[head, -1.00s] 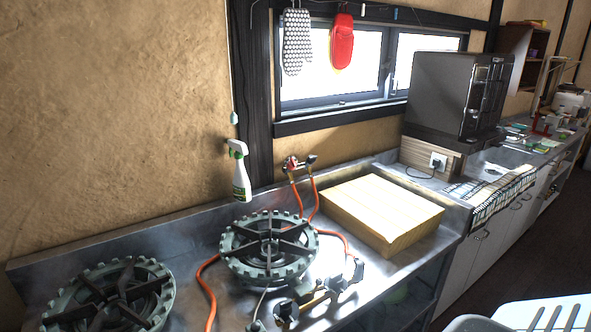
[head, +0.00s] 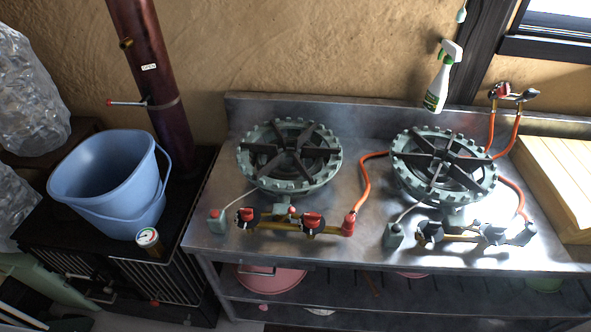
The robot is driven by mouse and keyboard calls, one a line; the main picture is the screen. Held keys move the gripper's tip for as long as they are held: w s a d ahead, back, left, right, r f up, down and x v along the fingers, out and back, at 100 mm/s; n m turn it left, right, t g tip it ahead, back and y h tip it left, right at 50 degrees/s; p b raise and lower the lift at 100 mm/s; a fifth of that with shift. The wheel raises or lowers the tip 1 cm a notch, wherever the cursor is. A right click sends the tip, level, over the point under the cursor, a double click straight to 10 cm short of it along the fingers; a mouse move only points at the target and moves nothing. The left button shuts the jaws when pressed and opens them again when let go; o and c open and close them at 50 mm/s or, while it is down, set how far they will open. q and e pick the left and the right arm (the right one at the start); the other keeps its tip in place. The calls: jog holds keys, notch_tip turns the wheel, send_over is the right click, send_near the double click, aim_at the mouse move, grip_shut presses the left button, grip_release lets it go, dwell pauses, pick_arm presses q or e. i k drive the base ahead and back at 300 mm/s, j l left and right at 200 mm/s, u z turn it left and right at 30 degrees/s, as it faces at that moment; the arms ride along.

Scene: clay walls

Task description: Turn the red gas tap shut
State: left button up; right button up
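A gas tap fitting with a red handle (head: 497,90) and a dark handle (head: 527,94) sits at the wall above the steel counter's back edge, on the right. Orange hoses run down from it. The left burner (head: 289,157) has a brass pipe in front with two red-and-black knobs, one at left (head: 246,216) and one at right (head: 312,221). Which of these red parts is the named gas tap I cannot tell. The handles' exact angles are too small to read. Neither of my grippers is in view.
The right burner (head: 443,165) has dark knobs in front. A spray bottle (head: 439,82) is near the wall. A wooden board (head: 560,180) lies at right. A blue bucket (head: 106,178) stands left, near a dark pipe (head: 150,60) with a red-tipped lever (head: 124,103).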

aim_at(504, 91)
jog(key=l+z, duration=0.1)
jog(key=z, duration=2.05)
jog(key=i+l, duration=0.8)
jog(key=l, duration=0.15)
